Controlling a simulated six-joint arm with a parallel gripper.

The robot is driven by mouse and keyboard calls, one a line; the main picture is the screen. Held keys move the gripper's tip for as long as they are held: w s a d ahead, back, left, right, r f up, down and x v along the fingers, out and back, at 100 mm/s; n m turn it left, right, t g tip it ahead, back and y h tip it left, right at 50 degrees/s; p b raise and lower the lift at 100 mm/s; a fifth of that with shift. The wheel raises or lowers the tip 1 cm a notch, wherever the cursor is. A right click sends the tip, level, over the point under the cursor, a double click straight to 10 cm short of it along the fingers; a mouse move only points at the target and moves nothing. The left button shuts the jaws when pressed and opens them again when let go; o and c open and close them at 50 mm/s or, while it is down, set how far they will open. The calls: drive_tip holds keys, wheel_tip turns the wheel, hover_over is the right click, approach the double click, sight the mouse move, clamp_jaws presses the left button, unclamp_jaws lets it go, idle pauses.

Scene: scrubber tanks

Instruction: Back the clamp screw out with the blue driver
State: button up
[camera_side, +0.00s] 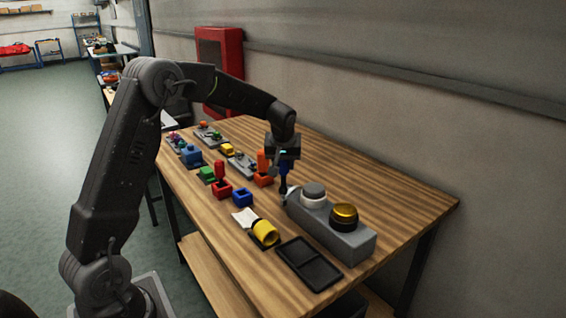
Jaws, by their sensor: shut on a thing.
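My gripper (285,158) is shut on the blue driver (285,170) and holds it upright, tip down, at the left end of the grey block (352,244). The driver's tip is by a small dark grey part (284,191), perhaps the clamp. The screw is too small to make out, and I cannot tell whether the tip touches it. A tank with a grey-and-white lid (313,191) and one with a gold lid (345,215) sit on the block. The blue holder (242,197) stands empty on the wooden table.
A red driver (219,171) stands in a red holder (222,190), and an orange driver (262,161) in an orange holder (264,180). Several small coloured parts crowd the far end. The table's right side is bare.

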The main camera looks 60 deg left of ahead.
drive_tip(key=m+t+h, duration=0.1)
drive_tip(key=m, duration=0.3)
drive_tip(key=m+h, duration=0.1)
drive_tip(key=m, duration=0.2)
drive_tip(key=shift+w+d+t, duration=0.1)
drive_tip(key=shift+d+t, duration=0.05)
drive_tip(key=shift+t, duration=0.15)
drive_tip(key=m+h, duration=0.1)
drive_tip(key=m, duration=0.2)
drive_tip(key=shift+d+m+h, duration=0.1)
drive_tip(key=shift+m+h, duration=0.3)
drive_tip(key=m+h, duration=0.1)
drive_tip(key=m, duration=0.3)
drive_tip(key=shift+d+h, duration=0.1)
drive_tip(key=shift+h, duration=0.3)
drive_tip(key=m, duration=0.3)
drive_tip(key=shift+d+g+h, duration=0.1)
drive_tip(key=shift+g+h, duration=0.3)
drive_tip(key=m+g+h, duration=0.1)
drive_tip(key=m, duration=0.3)
drive_tip(key=shift+m, duration=0.3)
drive_tip(key=m, duration=0.1)
drive_tip(key=m+g, duration=0.1)
drive_tip(key=m, duration=0.1)
drive_tip(key=m+g, duration=0.1)
drive_tip(key=m, duration=0.1)
drive_tip(key=shift+s+d+h, duration=0.15)
drive_tip(key=shift+s+h, duration=0.15)
drive_tip(key=shift+f, duration=0.9)
